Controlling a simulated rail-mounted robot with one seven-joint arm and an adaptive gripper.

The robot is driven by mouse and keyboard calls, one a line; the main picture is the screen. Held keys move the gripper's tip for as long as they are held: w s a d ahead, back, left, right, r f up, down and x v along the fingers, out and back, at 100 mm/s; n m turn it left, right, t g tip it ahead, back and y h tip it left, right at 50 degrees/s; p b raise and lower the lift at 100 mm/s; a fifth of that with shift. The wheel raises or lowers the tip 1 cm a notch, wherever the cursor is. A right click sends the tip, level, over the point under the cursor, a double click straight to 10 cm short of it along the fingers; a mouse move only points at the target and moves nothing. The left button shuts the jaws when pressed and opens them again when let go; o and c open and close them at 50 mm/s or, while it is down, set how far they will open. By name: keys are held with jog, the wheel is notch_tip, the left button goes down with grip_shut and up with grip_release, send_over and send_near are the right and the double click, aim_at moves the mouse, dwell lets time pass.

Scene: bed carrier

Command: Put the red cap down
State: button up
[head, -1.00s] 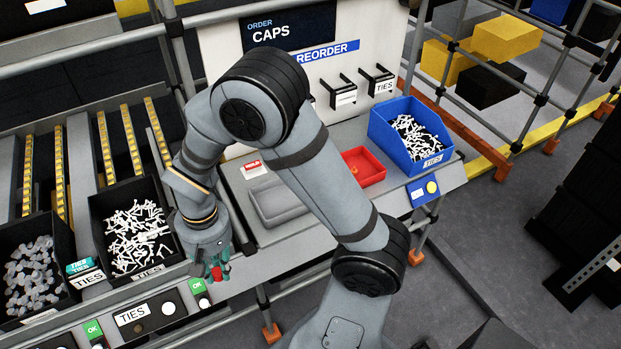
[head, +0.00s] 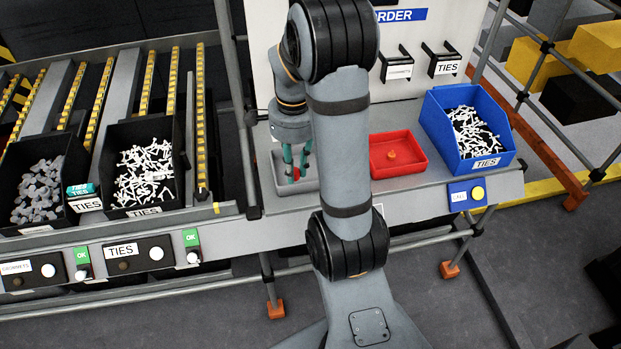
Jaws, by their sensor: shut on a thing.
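My gripper (head: 294,175) points down over the grey tray (head: 256,183) on the workbench. Its teal fingers are shut on the red cap (head: 296,173), which shows as a small red spot between the fingertips. The cap is at or just above the tray's floor; I cannot tell whether it touches. My arm hides the right part of the grey tray. A red tray (head: 416,166) stands to the right with a small orange piece (head: 391,155) in it.
A blue bin of white ties (head: 427,125) stands right of the red tray. Black bins of ties (head: 186,192) and grey parts (head: 12,222) sit on the left. A sign panel (head: 262,50) rises behind the bench. The bench front between the trays and edge is clear.

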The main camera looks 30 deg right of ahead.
aim_at(297, 166)
jog(key=shift+s+d+f+m+b, duration=0.15)
jog(key=shift+d+m+b, duration=0.1)
jog(key=shift+m, duration=0.3)
jog(key=shift+s+d+f+m+b, duration=0.1)
jog(key=shift+d+m, duration=0.15)
jog(key=shift+m, duration=0.3)
jog(key=shift+w+d+f, duration=0.15)
jog(key=shift+w, duration=0.2)
jog(key=w+d+f+p, duration=0.1)
jog(key=w+f, duration=0.1)
jog(key=w, duration=0.1)
jog(key=w+d+f+p, duration=0.1)
jog(key=w+d+f, duration=0.1)
jog(key=w, duration=0.1)
jog(key=w+d+f+p, duration=0.1)
jog(key=w+f, duration=0.1)
jog(key=w, duration=0.1)
jog(key=shift+w+d+f, duration=0.25)
jog(key=shift+w, duration=0.15)
notch_tip(297, 166, down, 3)
jog(key=shift+f+p, duration=0.1)
jog(key=shift+p, duration=0.4)
jog(key=shift+f, duration=0.45)
jog(key=shift+f+b, duration=0.25)
jog(key=shift+b, duration=0.05)
jog(key=o, duration=0.7)
jog(key=shift+r, duration=0.15)
